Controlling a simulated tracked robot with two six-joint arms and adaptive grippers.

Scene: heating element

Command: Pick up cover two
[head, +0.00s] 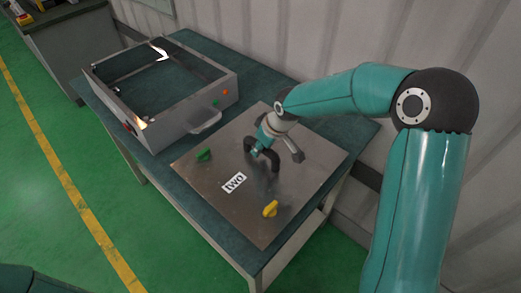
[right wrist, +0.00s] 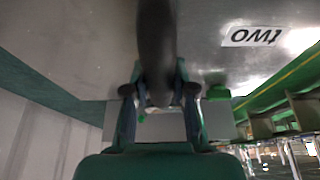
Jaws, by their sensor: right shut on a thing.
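Cover two is a flat grey metal plate (head: 215,185) with a white label reading "TWO" (head: 233,182). It lies on the dark green table top, to the right of the open metal box. A black handle (head: 273,158) stands near its middle. My right gripper (head: 259,149) is at this handle and shut on it. In the right wrist view the dark handle (right wrist: 156,50) runs between the two fingers, and the plate (right wrist: 60,35) fills the upper part with its label upside down. A green knob (head: 204,155) and a yellow knob (head: 270,209) are on the plate. My left gripper is not in view.
An open grey metal box (head: 190,128) with a front handle stands on the table (head: 165,172) left of the plate. A corrugated wall (head: 260,45) runs behind the table. The green floor (head: 60,190) at the left is clear.

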